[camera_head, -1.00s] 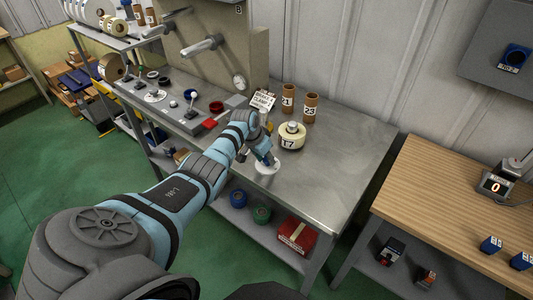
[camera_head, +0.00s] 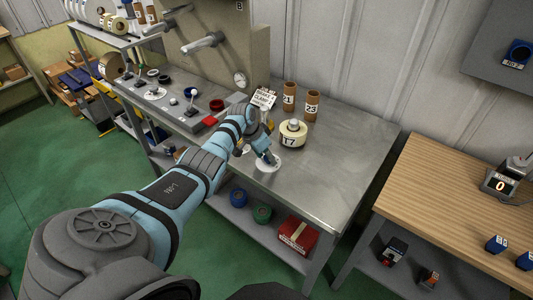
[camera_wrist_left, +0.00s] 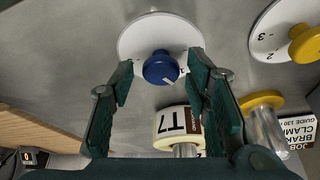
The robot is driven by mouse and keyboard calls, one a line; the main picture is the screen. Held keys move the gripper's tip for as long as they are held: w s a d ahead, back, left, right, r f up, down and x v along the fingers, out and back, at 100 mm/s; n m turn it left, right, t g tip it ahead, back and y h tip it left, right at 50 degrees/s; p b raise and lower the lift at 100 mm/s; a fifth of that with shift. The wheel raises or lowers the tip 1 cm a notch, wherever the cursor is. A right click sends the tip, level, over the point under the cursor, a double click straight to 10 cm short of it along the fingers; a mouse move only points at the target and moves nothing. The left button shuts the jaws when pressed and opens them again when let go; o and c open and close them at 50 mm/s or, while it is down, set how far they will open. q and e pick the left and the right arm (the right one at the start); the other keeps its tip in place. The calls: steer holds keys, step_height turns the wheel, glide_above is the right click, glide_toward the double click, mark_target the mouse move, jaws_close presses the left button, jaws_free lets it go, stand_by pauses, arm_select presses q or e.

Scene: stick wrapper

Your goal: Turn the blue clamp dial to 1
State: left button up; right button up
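The blue clamp dial (camera_wrist_left: 160,68) sits on a round white plate (camera_wrist_left: 140,36) in the left wrist view. A short white mark on its knob points to the lower right, and a numeral that looks like 1 is partly visible at the plate's right. In the head view the plate (camera_head: 267,167) lies near the bench's front edge, and the dial is largely hidden by my gripper. My left gripper (camera_wrist_left: 160,66) is open, with one finger on each side of the dial and gaps visible. It also shows in the head view (camera_head: 268,158). My right gripper is not in view.
A yellow dial (camera_wrist_left: 306,45) on another white plate is beside the blue one. A clamp guide card (camera_head: 264,97) stands behind. The bench's right side is clear.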

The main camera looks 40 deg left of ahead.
arm_select(q)
steer(key=shift+a+r, duration=0.1)
steer(key=shift+r, duration=0.4)
steer(key=d+v, duration=0.1)
steer(key=v, duration=1)
steer(key=shift+s+a, duration=0.2)
steer(key=shift+a, duration=0.3)
